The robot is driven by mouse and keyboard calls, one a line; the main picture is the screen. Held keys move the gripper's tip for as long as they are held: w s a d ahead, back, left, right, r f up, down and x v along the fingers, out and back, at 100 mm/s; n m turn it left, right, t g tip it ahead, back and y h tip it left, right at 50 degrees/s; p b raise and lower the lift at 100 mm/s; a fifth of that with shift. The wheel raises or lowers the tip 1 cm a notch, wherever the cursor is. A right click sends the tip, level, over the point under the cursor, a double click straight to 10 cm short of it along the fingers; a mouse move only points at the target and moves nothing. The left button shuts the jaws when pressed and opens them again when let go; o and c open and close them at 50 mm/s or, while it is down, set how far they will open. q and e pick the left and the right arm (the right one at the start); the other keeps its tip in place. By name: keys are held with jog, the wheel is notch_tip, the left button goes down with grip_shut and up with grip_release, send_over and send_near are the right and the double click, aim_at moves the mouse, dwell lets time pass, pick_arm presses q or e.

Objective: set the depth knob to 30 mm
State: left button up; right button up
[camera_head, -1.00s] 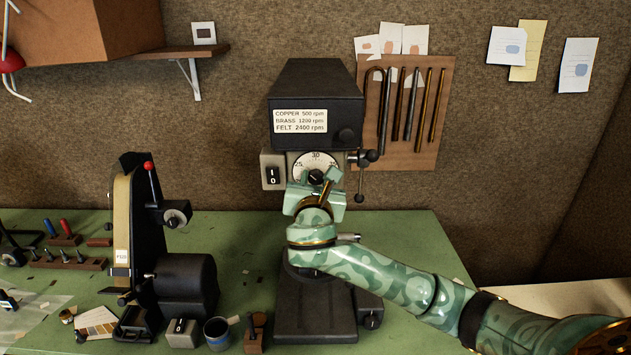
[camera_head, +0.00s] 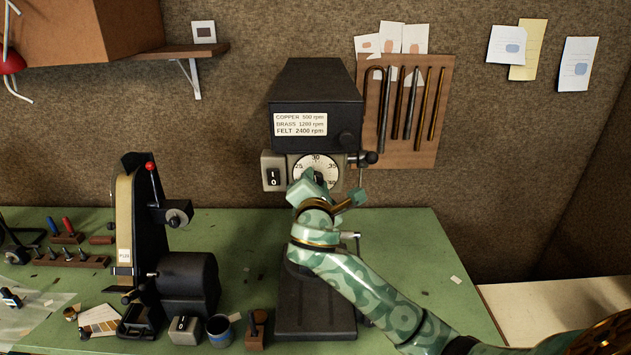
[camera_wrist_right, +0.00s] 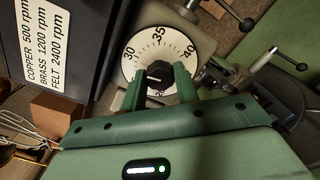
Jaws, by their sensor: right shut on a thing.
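The depth dial (camera_head: 326,164) is a white disc on the front of the dark drill press (camera_head: 316,95). Its black knob (camera_wrist_right: 160,72) sits at the dial's centre in the right wrist view. The knob's white mark points left there, a little below the 30 on the dial face (camera_wrist_right: 158,50); 35 is at the top and 40 at the right. My right gripper (camera_wrist_right: 159,84) is shut on the knob, one green finger on each side. In the head view the right gripper (camera_head: 316,178) covers the dial's lower part. My left gripper is out of view.
A switch box (camera_head: 273,171) is close left of the dial. A lever with a black ball (camera_head: 370,158) is close right. A belt sander (camera_head: 150,240) stands left on the green bench (camera_head: 410,240). A tool board (camera_head: 410,110) hangs behind. The bench right of the press is mostly clear.

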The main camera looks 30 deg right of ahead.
jog(key=shift+m, duration=0.8)
jog(key=shift+f, duration=0.1)
jog(key=o, duration=1)
jog(key=shift+c, duration=0.2)
jog(key=shift+s, duration=0.1)
jog(key=b+v, duration=0.3)
jog(key=v, duration=1.3)
jog(key=shift+a, duration=0.1)
